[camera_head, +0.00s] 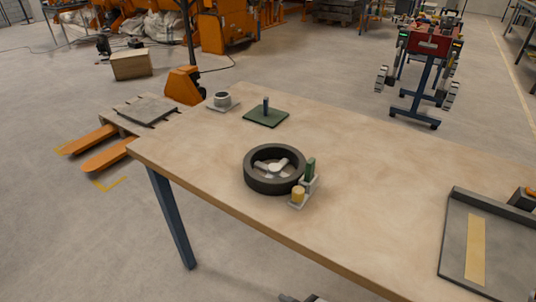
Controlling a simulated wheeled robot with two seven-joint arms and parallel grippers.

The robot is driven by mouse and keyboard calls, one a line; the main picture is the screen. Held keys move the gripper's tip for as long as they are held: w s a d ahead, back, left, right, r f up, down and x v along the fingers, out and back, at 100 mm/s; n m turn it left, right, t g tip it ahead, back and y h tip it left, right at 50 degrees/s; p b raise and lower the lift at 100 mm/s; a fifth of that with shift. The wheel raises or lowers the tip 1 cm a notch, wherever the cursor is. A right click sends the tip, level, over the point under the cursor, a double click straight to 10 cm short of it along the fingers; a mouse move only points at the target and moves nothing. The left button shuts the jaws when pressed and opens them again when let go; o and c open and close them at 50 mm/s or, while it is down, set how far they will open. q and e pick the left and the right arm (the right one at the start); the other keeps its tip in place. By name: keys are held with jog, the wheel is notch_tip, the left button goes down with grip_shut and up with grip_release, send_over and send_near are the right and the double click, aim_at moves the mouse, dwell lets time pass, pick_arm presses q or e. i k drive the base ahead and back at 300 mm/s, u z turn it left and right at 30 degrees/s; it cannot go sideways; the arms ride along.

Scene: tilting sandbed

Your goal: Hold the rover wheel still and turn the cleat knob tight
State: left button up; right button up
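The rover wheel (248,173) lies flat on the wooden table, a thick black ring with a pale spoked hub (275,168) inside. At its right front side stands a small light grey bracket (308,186), close against the rim. The bracket carries a short yellow round piece (298,195), which looks like a knob, and an upright dark green piece (311,168). I cannot tell which of these is the cleat knob, or whether the bracket touches the wheel. Neither gripper can be made out; only a small grey part shows at the bottom edge, too cut off to identify.
The table (375,180) is clear around the wheel. Behind it are a green plate with an upright post (266,116) and a white cup-like part on a grey plate (222,101). A dark-rimmed tray (452,240) with a yellow strip (475,250) lies at right.

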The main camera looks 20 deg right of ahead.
aim_at(298, 192)
jog(key=u, duration=1.3)
jog(key=i, duration=1.1)
jog(key=z, duration=3.15)
